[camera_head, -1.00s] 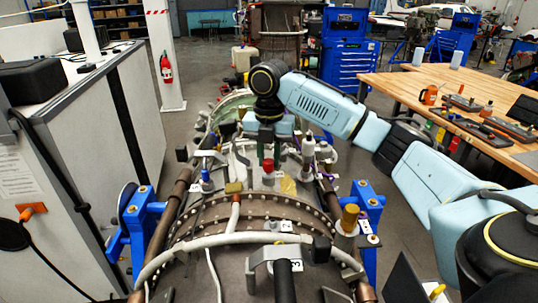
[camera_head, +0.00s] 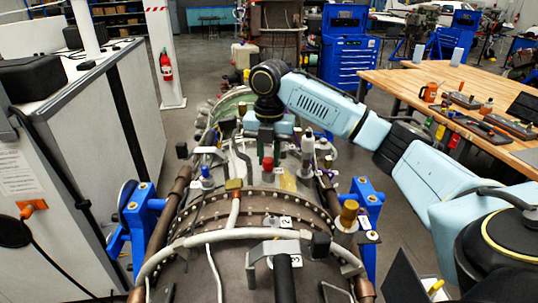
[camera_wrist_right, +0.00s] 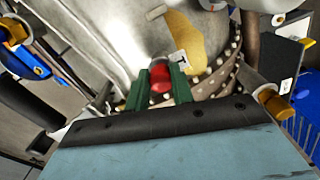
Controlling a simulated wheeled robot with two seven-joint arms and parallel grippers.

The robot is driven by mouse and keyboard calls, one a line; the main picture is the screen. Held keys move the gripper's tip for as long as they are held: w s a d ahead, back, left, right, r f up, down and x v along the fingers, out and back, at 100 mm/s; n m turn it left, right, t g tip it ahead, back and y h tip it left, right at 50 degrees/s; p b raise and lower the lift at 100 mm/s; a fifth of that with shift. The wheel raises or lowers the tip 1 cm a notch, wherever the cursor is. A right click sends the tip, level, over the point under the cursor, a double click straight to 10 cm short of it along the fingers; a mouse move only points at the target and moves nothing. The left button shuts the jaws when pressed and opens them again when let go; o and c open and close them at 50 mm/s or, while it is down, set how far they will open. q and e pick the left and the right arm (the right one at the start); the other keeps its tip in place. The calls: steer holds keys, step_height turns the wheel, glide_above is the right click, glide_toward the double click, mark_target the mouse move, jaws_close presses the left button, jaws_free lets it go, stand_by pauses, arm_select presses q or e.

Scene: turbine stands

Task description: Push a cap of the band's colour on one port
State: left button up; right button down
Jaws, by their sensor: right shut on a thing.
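My right gripper (camera_head: 267,148) hangs fingers-down over the middle of the turbine casing (camera_head: 250,208). Its green fingers are shut on a red cap (camera_head: 267,163), whose lower end shows below them. In the right wrist view the red cap (camera_wrist_right: 160,80) sits between the two green fingers (camera_wrist_right: 158,92), beside a small white tag (camera_wrist_right: 179,57). Whether the cap touches a port beneath it cannot be told. A blue-topped port (camera_head: 206,173) stands to the left and a brass-coloured one (camera_head: 234,186) nearer. A gold-topped port (camera_head: 349,210) stands at the right. My left gripper is not in view.
Blue stands (camera_head: 140,222) flank the casing, with another at right (camera_head: 366,198). Pale hoses and a black handle marked 3 (camera_head: 284,280) stick up from the near part. A white-topped fitting (camera_head: 308,143) is close right of the gripper. A wooden bench (camera_head: 440,80) stands at the right.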

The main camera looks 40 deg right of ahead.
mark_target(269, 158)
steer(key=shift+s+a+f, duration=0.15)
steer(key=shift+f, duration=0.45)
steer(key=c, duration=1.4)
jaws_free()
steer(key=shift+o, duration=1.4)
steer(key=shift+w, duration=0.2)
steer(key=shift+o, duration=0.8)
steer(key=shift+r, duration=0.2)
steer(key=shift+r, duration=0.1)
steer(key=shift+r, duration=3.45)
steer(key=shift+f, duration=0.1)
